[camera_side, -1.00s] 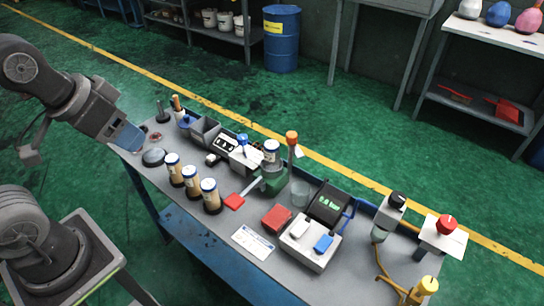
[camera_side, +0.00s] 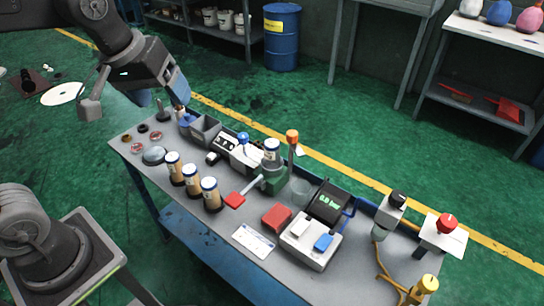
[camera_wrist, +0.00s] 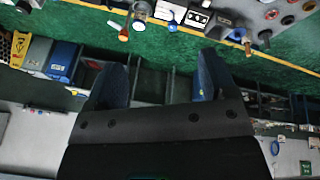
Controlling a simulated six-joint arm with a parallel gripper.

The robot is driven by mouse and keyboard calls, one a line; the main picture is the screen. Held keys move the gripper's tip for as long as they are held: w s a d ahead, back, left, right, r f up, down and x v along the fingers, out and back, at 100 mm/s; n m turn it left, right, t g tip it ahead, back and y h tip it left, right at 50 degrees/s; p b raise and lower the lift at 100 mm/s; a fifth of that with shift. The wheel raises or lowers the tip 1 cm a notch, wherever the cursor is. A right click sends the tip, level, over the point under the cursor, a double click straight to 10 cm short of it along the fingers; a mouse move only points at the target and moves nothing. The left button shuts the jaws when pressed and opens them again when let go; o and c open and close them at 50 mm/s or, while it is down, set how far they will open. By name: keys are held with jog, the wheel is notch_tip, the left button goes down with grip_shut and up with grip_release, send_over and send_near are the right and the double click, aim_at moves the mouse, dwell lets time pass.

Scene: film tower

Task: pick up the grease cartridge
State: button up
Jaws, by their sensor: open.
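Three amber cartridges with white, blue-rimmed caps stand upright in dark holders along the front left of the bench: a left one (camera_side: 174,170), a middle one (camera_side: 191,181) and a right one (camera_side: 210,194). A similar white-capped one (camera_side: 271,151) sits in a green fixture (camera_side: 272,180) farther right. I cannot tell which is meant by the grease cartridge. My gripper (camera_side: 181,98) is above the back left end of the bench, apart from all of them. In the wrist view my gripper (camera_wrist: 160,78) is open with nothing between its blue fingers.
A grey bin (camera_side: 204,131), a blue-knobbed device (camera_side: 243,153) and an orange-knobbed lever (camera_side: 292,142) line the bench's back. A glass dome (camera_side: 154,155) lies at the left.

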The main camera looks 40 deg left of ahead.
jog(key=w+d+f+n+g, duration=0.1)
jog(key=w+f+n+g, duration=0.15)
jog(key=w+n, duration=0.75)
jog(key=n+g+h, duration=0.1)
jog(key=n+g, duration=0.1)
jog(key=n, duration=0.3)
send_near(272, 143)
jog(key=shift+t, duration=0.25)
jog(key=f, duration=0.7)
jog(key=d+f, duration=0.1)
jog(key=f, duration=0.3)
jog(key=shift+s+f, duration=0.1)
jog(key=shift+c, duration=0.3)
jog(key=c, duration=1)
